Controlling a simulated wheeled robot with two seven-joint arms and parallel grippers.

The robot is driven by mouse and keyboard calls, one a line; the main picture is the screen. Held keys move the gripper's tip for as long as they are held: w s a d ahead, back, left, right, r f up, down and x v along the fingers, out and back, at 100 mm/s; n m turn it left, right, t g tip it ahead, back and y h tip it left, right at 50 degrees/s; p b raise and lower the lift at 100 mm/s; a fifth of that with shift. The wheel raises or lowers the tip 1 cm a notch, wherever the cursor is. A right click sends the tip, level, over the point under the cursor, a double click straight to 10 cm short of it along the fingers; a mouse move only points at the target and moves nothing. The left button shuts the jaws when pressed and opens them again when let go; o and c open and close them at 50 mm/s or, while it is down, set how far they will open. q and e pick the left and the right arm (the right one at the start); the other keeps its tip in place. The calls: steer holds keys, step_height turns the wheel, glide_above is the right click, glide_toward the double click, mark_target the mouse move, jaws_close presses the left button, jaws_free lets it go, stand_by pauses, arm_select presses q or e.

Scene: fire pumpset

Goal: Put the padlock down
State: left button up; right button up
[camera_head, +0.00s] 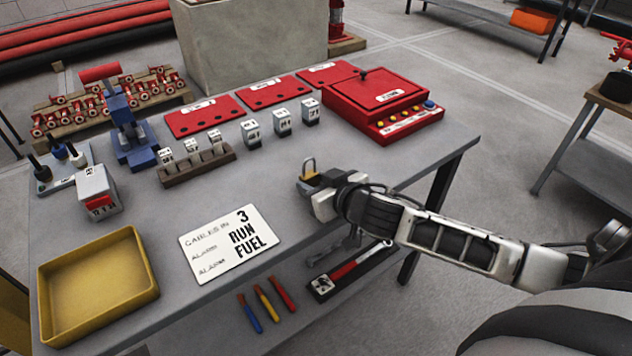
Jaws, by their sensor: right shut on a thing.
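The padlock (309,167) has a brass-coloured body and a grey shackle that stands upright. My right gripper (312,186) is shut on the padlock over the grey table (350,190), near its front right part. The gripper hides the padlock's lower part, and I cannot tell whether it touches the table top. My left gripper does not show.
A yellow tray (98,338) lies front left, beside a white sign card (229,243). A red box (376,102) stands back right. Small labelled blocks (282,122) and red plates (204,117) fill the back.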

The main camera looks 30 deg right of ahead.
steer(key=o, duration=1)
steer(key=shift+o, duration=0.2)
steer(key=shift+r, duration=0.15)
steer(key=a+v, duration=0.1)
steer(key=v, duration=1.1)
steer(key=s+a+f+g+y, duration=0.1)
steer(key=s+a+f, duration=0.3)
steer(key=a+f, duration=0.2)
steer(key=s+a+f+n+g+y, duration=0.1)
steer(key=s+a+f, duration=0.3)
steer(key=a+f, duration=0.3)
steer(key=shift+f+g+p, duration=0.4)
steer(key=shift+f, duration=0.05)
